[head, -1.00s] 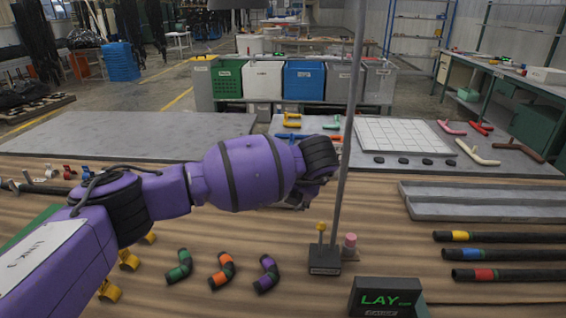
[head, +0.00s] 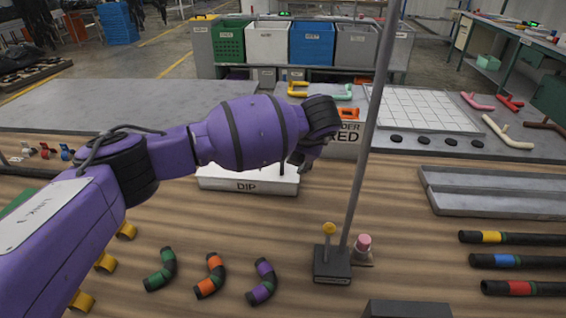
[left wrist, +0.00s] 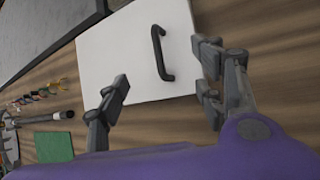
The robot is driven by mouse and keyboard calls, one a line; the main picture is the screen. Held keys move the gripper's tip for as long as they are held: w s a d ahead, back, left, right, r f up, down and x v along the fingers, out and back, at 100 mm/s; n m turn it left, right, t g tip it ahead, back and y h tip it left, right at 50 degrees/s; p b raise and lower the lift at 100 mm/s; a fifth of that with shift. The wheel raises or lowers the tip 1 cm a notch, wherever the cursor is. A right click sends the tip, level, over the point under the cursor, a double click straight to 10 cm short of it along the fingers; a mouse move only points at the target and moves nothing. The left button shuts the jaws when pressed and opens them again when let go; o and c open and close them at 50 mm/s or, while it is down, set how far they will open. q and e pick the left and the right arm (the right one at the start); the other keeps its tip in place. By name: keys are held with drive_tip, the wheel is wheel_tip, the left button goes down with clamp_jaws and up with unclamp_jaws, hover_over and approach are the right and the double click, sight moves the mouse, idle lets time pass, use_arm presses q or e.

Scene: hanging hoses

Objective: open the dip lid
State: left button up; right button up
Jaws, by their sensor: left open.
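The dip box (head: 248,186), white with a DIP label on its front, sits on the wooden table behind my left forearm, which hides much of its top. The left wrist view shows its flat white lid (left wrist: 112,55) lying shut, with a black bar handle (left wrist: 160,54) on it. My left gripper (head: 300,163) is over the right part of the box. I cannot tell the exact height gap. My right gripper is not in view.
A thin grey pole (head: 371,130) on a black base (head: 332,265) stands close right of my gripper. Short curved hoses (head: 209,276) lie in front; straight hoses (head: 520,261) and a grey tray (head: 490,200) lie right.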

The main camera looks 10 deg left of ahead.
use_arm(q)
drive_tip(key=shift+w+a+f, duration=0.15)
drive_tip(key=shift+w+f, duration=0.1)
drive_tip(key=shift+f, duration=0.3)
drive_tip(key=shift+w+a+f+b, duration=0.1)
drive_tip(key=shift+w+f+b, duration=0.1)
drive_tip(key=shift+b, duration=0.25)
drive_tip(key=shift+w+a+f+b, duration=0.15)
drive_tip(key=shift+w+f+b, duration=0.25)
drive_tip(key=shift+f, duration=0.1)
drive_tip(key=shift+b+x, duration=0.85)
drive_tip(key=shift+x, duration=0.3)
drive_tip(key=shift+b+x, duration=0.35)
drive_tip(key=shift+x, duration=0.45)
drive_tip(key=shift+a, duration=0.15)
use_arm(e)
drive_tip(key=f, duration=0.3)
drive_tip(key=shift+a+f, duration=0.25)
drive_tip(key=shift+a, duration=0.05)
use_arm(q)
drive_tip(key=shift+r, duration=0.1)
drive_tip(key=shift+c, duration=0.3)
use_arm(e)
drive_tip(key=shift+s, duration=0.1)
